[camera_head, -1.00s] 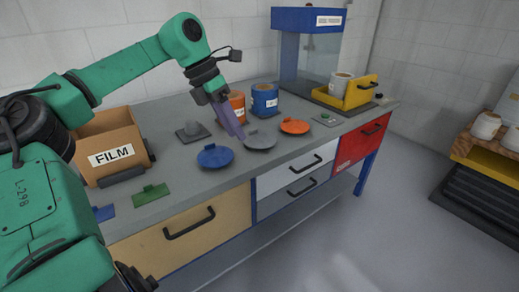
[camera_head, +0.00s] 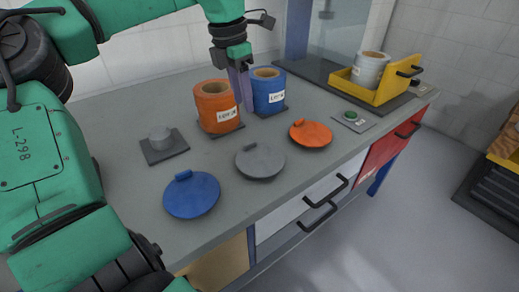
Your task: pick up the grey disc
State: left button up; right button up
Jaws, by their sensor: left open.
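The grey disc (camera_head: 260,160) lies flat on the grey worktop, with a small tab on its upper left edge. It sits between a blue disc (camera_head: 192,194) at its lower left and an orange disc (camera_head: 311,134) at its upper right. My left gripper (camera_head: 241,99) is open and empty, pointing down behind the grey disc, apart from it. Its fingers show in front of the gap between the orange roll and the blue roll; I cannot tell whether they touch either. My right gripper is not in view.
An orange roll (camera_head: 214,112) and a blue roll (camera_head: 270,95) stand close behind the disc. A grey block with a knob (camera_head: 163,145) is at the left. A yellow tray (camera_head: 385,92) holding a grey roll (camera_head: 370,71) and a green-button box (camera_head: 353,120) are at the right.

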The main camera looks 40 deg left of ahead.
aim_at(249, 143)
pick_arm(q)
jog(key=f, duration=0.7)
jog(key=f+b, duration=0.1)
jog(key=f, duration=0.3)
jog(key=shift+w+d+f, duration=0.2)
jog(key=shift+w+d, duration=0.05)
jog(key=shift+d, duration=0.15)
jog(key=shift+w+f, duration=0.2)
jog(key=shift+f, duration=0.25)
grip_shut()
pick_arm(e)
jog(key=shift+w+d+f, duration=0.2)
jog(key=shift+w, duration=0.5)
